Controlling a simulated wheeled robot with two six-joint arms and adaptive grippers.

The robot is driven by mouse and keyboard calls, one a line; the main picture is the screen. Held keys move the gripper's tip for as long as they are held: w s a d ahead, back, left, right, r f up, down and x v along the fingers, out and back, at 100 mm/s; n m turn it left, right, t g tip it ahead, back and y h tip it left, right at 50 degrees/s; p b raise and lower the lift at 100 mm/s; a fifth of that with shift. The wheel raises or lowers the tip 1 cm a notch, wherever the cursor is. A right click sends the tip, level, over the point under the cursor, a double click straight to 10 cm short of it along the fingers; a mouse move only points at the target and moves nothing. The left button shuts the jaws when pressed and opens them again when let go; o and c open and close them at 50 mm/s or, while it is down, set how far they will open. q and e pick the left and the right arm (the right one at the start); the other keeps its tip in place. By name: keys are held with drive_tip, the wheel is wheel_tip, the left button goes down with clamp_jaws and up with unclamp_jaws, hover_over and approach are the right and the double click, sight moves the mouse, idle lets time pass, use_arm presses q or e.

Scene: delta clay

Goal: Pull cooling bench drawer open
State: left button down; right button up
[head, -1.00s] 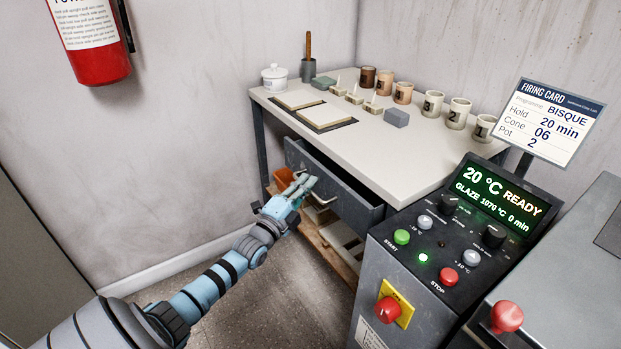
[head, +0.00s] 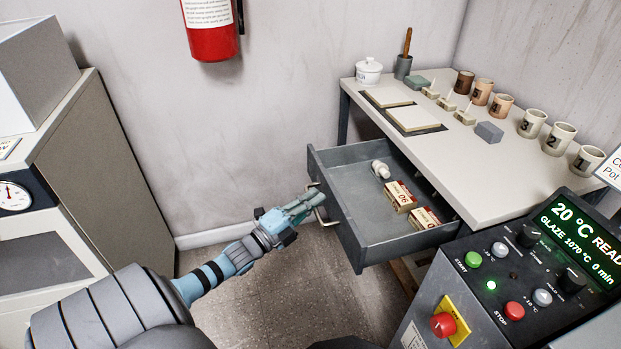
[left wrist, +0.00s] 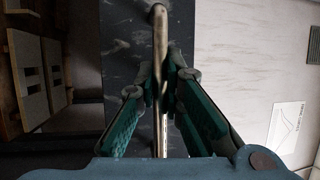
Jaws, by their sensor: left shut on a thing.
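The cooling bench (head: 470,180) has a pale top and stands at the right of the head view. Its dark grey drawer (head: 345,222) is pulled well out and shows its inside. In the drawer lie a white object (head: 380,169) and two small labelled boxes (head: 400,196). My left gripper (head: 308,200) is at the drawer's front, shut on the metal bar handle (head: 318,212). In the left wrist view the handle (left wrist: 160,60) runs between the green finger pads. My right gripper is not in view.
The kiln control box (head: 490,285) with buttons stands close at the right of the drawer. A cabinet with a gauge (head: 90,180) is at the left. Mugs (head: 532,123) and tiles stand on the bench top. The floor (head: 290,290) before the drawer is clear.

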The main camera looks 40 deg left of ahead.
use_arm(q)
drive_tip(key=shift+s, duration=0.15)
drive_tip(key=c, duration=1.7)
unclamp_jaws()
drive_tip(key=v, duration=1.2)
drive_tip(key=shift+a, duration=0.1)
